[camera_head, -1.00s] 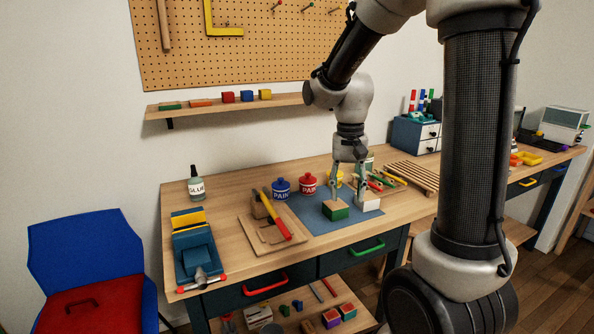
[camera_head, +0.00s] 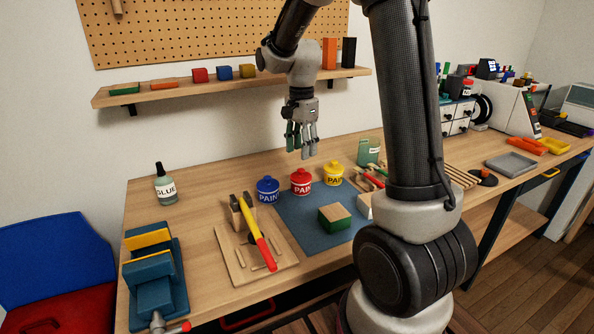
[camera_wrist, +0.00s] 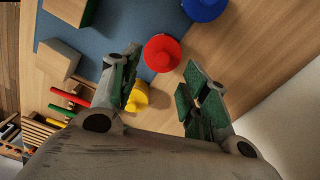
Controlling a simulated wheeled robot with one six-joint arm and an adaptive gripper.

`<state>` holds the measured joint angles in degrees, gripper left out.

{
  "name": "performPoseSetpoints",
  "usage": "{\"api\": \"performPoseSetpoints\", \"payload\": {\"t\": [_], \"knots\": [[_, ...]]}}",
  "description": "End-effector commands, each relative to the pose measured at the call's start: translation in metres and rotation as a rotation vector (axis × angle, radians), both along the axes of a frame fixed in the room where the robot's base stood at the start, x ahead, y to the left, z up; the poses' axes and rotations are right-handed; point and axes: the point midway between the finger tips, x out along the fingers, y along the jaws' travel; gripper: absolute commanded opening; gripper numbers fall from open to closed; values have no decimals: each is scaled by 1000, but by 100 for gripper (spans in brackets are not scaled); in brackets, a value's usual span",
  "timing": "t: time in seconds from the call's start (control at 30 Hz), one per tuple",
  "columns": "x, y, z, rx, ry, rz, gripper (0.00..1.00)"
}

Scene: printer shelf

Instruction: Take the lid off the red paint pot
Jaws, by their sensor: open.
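The red paint pot (camera_head: 301,187) stands upright on the workbench at the back edge of the blue mat (camera_head: 318,229), its red knobbed lid (camera_head: 301,174) on top. It stands between the blue paint pot (camera_head: 267,190) and the yellow paint pot (camera_head: 333,175). My gripper (camera_head: 302,152) is open and empty, pointing down above the pots, apart from them. In the wrist view the red lid (camera_wrist: 162,53) shows from above, beyond the gap between my fingertips (camera_wrist: 160,82). The yellow pot (camera_wrist: 138,96) is partly hidden by a finger.
A green-and-wood block (camera_head: 335,218) and a pale block (camera_head: 365,206) are at the mat's right. A green container (camera_head: 369,151) stands behind right. A wall shelf (camera_head: 225,84) runs behind the arm.

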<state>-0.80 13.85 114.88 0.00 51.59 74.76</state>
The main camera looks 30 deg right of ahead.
Motion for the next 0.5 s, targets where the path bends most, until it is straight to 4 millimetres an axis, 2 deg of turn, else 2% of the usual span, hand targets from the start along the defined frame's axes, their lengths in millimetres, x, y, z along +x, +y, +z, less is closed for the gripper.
{"api": "performPoseSetpoints", "payload": {"t": [0.3,0.5], "knots": [[1,0,-1,-1,-5,-173,45],[1,0,-21,-1,-3,-190,45]]}}
